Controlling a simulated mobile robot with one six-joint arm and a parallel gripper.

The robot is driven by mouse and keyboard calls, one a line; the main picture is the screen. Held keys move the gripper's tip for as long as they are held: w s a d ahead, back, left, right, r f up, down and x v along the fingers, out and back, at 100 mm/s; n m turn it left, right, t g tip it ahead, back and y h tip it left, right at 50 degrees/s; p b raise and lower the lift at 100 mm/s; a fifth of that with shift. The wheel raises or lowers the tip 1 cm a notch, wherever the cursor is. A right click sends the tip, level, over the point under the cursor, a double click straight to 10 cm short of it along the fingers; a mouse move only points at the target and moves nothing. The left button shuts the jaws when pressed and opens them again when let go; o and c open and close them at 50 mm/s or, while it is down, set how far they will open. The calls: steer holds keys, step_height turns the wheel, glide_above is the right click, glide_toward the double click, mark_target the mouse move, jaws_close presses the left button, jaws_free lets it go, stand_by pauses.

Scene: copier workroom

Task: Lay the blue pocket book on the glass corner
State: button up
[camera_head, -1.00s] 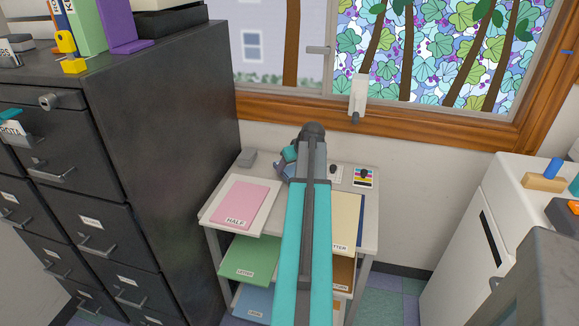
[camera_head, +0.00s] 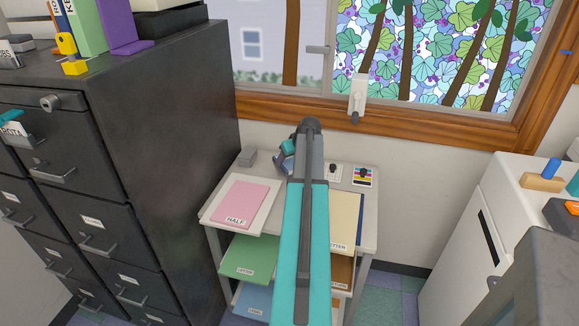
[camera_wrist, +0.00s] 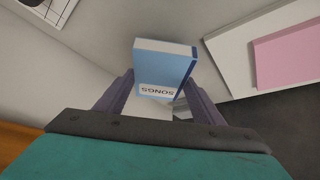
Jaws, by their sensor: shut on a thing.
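The blue pocket book (camera_wrist: 163,62), with a pale label reading SONGS, is between the two dark fingers of my gripper (camera_wrist: 158,98) in the wrist view. The gripper is shut on it, and the book's far end sticks out past the fingertips. In the head view my arm covers most of the gripper, and I cannot make out the book clearly there. The hand is over the back of the small shelf stand (camera_head: 371,215). I cannot pick out a glass corner in either view.
A pink HALF paper stack (camera_head: 240,203) lies on the stand's top left. A pale stack (camera_head: 345,220) lies at its right. A dark filing cabinet (camera_head: 165,130) stands left. A white cabinet (camera_head: 470,235) stands right. The window sill (camera_head: 430,122) runs behind.

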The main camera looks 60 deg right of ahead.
mark_target(291, 163)
steer(key=shift+f+p, duration=0.35)
steer(key=shift+f, duration=1.25)
steer(key=shift+f, duration=0.15)
steer(key=o, duration=1.2)
steer(key=shift+o, duration=0.2)
steer(key=b+v, duration=0.1)
steer(key=v, duration=1.1)
steer(key=shift+o, duration=0.4)
